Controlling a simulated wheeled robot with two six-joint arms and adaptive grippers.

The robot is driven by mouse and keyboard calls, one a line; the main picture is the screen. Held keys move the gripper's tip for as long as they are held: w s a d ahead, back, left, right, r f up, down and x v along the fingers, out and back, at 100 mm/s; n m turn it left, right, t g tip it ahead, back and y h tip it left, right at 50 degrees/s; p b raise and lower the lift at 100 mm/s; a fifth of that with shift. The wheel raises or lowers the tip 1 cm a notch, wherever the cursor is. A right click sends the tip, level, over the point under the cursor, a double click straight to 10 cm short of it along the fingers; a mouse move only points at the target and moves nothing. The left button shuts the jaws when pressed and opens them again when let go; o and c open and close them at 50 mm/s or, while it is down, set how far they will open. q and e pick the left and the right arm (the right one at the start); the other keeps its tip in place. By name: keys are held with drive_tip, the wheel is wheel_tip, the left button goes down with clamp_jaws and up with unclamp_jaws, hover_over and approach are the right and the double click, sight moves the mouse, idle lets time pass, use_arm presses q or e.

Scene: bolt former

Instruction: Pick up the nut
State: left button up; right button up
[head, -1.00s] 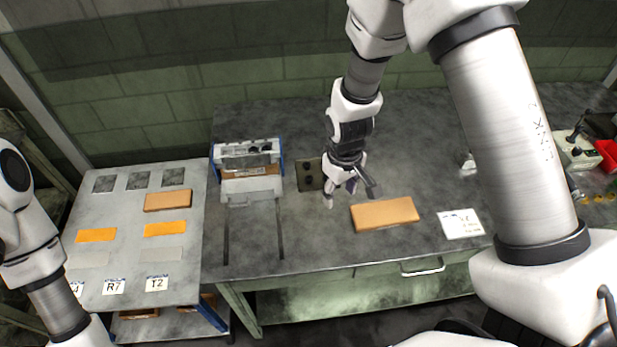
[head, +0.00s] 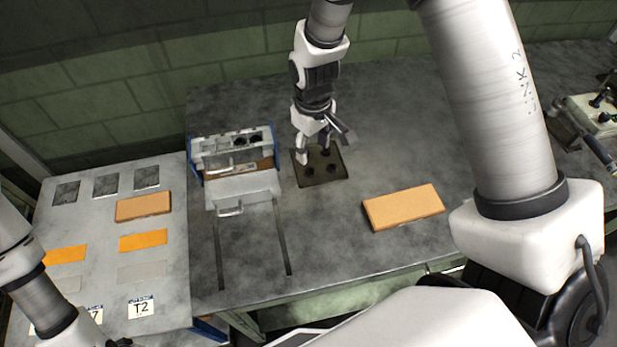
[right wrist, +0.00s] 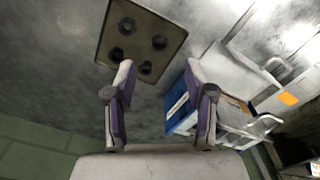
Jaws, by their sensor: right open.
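My right gripper (head: 314,150) is open and empty, pointing down at the back edge of a dark square plate (head: 334,178) on the table. In the right wrist view the gripper (right wrist: 158,70) has its fingers spread. One fingertip overlaps the edge of the plate (right wrist: 135,36) in that view. Several dark round pieces (right wrist: 127,26) sit on the plate; they may be nuts or holes, and I cannot tell which. They also show in the head view (head: 332,168). My left arm shows at the lower left, but its gripper is out of view.
A blue-sided machine (head: 237,160) stands close left of the plate. An orange-brown block (head: 403,207) lies to the right. A side table (head: 110,265) with flat pieces and labels is at the left. Bare tabletop (head: 400,125) lies right of the gripper.

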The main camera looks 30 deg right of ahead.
sight(311, 172)
drive_tip(key=shift+w+f, duration=0.2)
drive_tip(key=shift+f, duration=0.9)
wheel_tip(311, 172, down, 6)
drive_tip(key=shift+f+p, duration=0.1)
drive_tip(key=shift+p, duration=1)
drive_tip(key=shift+w+f, duration=0.15)
drive_tip(key=shift+f, duration=0.1)
use_arm(q)
drive_tip(key=shift+w+r, duration=0.1)
drive_tip(key=shift+r, duration=0.55)
use_arm(e)
clamp_jaws()
